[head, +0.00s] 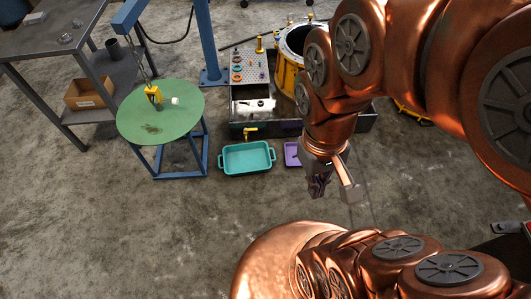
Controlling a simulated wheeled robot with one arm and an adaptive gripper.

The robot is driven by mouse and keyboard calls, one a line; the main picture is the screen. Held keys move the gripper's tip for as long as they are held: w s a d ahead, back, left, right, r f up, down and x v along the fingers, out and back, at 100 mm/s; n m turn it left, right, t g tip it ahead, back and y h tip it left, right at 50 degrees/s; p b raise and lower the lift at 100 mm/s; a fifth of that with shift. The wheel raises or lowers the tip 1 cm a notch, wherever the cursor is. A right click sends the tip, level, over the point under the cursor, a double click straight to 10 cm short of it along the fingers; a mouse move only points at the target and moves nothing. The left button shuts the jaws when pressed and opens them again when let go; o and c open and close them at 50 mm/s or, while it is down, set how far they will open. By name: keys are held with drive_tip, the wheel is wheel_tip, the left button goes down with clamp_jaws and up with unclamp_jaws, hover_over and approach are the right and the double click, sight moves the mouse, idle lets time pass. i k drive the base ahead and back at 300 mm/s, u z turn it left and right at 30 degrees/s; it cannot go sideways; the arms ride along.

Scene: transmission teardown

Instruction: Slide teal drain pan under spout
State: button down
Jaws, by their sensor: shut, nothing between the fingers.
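The teal drain pan (247,160) is a shallow rectangular tray with a handle at each short end. It lies on the concrete floor in front of the dark workstation. The spout (250,131) is a small yellow tap on the workstation's front, just behind and above the pan's far edge. From this angle I cannot tell how much of the pan lies directly below it. My gripper (319,189) is shut and empty, pointing down to the right of the pan and nearer to me, apart from it.
A purple tray (291,154) lies right of the pan, near my gripper. A green round table (180,95) on blue legs stands left of the pan. The floor (190,225) in front is clear.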

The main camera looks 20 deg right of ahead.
sight(254, 157)
drive_tip(key=k, duration=1.1)
drive_tip(key=u, duration=0.7)
drive_tip(key=i, duration=0.35)
drive_tip(key=u, duration=0.55)
drive_tip(key=i, duration=2.65)
drive_tip(key=z, duration=1.6)
drive_tip(key=i, duration=0.7)
drive_tip(key=z, duration=0.65)
